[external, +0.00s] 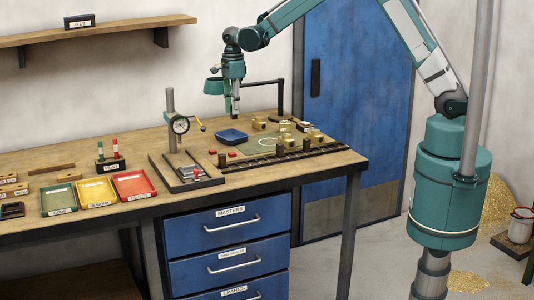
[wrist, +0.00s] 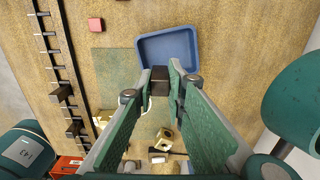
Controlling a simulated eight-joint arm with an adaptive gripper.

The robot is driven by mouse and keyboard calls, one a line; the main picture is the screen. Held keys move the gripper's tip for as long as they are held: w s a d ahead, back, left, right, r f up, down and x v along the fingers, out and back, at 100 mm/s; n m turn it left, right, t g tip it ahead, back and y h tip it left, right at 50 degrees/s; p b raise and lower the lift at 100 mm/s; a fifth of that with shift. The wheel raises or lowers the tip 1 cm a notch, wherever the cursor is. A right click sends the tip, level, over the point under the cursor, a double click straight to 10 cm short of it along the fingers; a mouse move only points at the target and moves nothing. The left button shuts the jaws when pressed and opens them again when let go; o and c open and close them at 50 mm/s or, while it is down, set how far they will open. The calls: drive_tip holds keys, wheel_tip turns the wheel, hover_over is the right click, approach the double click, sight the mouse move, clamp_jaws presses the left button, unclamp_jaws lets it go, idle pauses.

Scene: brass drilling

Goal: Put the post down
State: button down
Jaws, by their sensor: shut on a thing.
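My gripper (external: 235,112) is above the bench, pointing down, over the area of the blue tray. In the wrist view my gripper (wrist: 161,82) is shut on a small dark post (wrist: 160,76), held between the fingertips. The post overlaps the near edge of the blue tray (wrist: 143,58) in that view. In the external view the blue tray (external: 232,137) lies below the gripper, with a gap between. The held post is hard to make out there.
A black slotted rail (external: 245,164) carries other dark posts (external: 278,150). Brass blocks (external: 258,123) and a green mat (wrist: 112,68) are close by. A dial gauge stand (external: 170,115) is left; a dark upright (external: 280,97) with a horizontal arm stands behind. A red block (wrist: 95,24) lies near the rail.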

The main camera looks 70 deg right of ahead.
drive_tip(key=shift+f, duration=2.9)
drive_tip(key=shift+f, duration=0.1)
drive_tip(key=shift+f, duration=1.75)
drive_tip(key=shift+f, duration=0.15)
drive_tip(key=c, duration=2.4)
unclamp_jaws()
drive_tip(key=shift+o, duration=0.4)
wheel_tip(320, 180, up, 12)
drive_tip(key=shift+r, duration=0.15)
